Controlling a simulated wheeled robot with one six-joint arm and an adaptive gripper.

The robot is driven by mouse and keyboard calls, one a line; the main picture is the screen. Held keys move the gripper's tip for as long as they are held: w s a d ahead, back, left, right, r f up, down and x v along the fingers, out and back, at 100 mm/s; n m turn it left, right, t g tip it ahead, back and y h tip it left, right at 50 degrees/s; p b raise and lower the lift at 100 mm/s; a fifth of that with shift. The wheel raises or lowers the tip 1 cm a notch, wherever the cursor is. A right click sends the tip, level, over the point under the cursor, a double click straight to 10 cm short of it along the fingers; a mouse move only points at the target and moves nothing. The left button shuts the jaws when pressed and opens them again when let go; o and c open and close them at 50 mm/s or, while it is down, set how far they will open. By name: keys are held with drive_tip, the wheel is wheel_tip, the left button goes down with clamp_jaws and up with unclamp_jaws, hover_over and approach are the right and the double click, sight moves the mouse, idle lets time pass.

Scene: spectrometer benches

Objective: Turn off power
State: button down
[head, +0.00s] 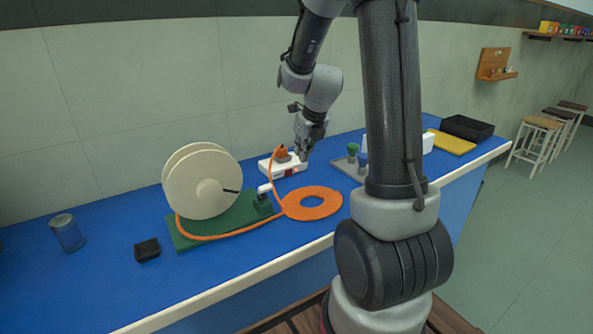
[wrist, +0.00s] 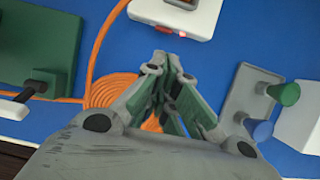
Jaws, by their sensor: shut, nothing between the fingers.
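A white power box (head: 285,168) lies on the blue bench near the wall, with an orange plug (head: 282,154) in its top and a red switch or light (head: 291,172) on its front. In the wrist view the box (wrist: 196,18) is at the top edge and its small red part (wrist: 184,34) glows on the near side. My gripper (head: 303,152) is shut and empty, pointing down at the box's right end. In the wrist view its fingertips (wrist: 172,62) meet just short of the red part. I cannot tell whether they touch the box.
An orange cable coil (head: 325,205) lies in front of the box, its cord running to the plug. A cream reel (head: 200,182) stands on a green base (head: 190,238) at left. A grey tray (head: 345,167) with knobbed pieces is at right.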

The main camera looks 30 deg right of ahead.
sight(288, 172)
drive_tip(key=x, duration=1)
drive_tip(key=shift+d, duration=0.1)
